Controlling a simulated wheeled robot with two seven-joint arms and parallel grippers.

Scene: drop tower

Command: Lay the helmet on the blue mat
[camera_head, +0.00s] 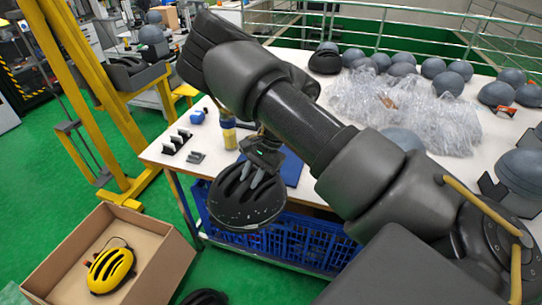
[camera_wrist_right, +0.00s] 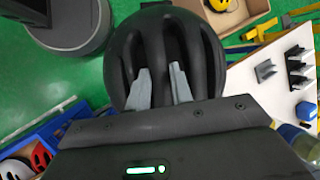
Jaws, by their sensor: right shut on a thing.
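A black helmet (camera_head: 246,196) hangs from my right gripper (camera_head: 262,167) in the head view, in front of the white table's near edge. In the right wrist view the black helmet (camera_wrist_right: 165,60) fills the middle, with the grey fingers of my right gripper (camera_wrist_right: 160,88) in its vents. The right gripper is shut on the helmet. The blue mat (camera_head: 292,168) lies on the table behind the helmet; my right arm and the helmet hide much of it. My left gripper is not in view.
On the white table (camera_head: 215,162) are a blue item (camera_head: 198,117), a yellow and blue bottle (camera_head: 228,132), black brackets (camera_head: 177,142), clear plastic wrap (camera_head: 405,110) and several grey headforms. Blue crates (camera_head: 285,238) stand below. A cardboard box (camera_head: 150,258) with a yellow helmet (camera_head: 111,270) is at left.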

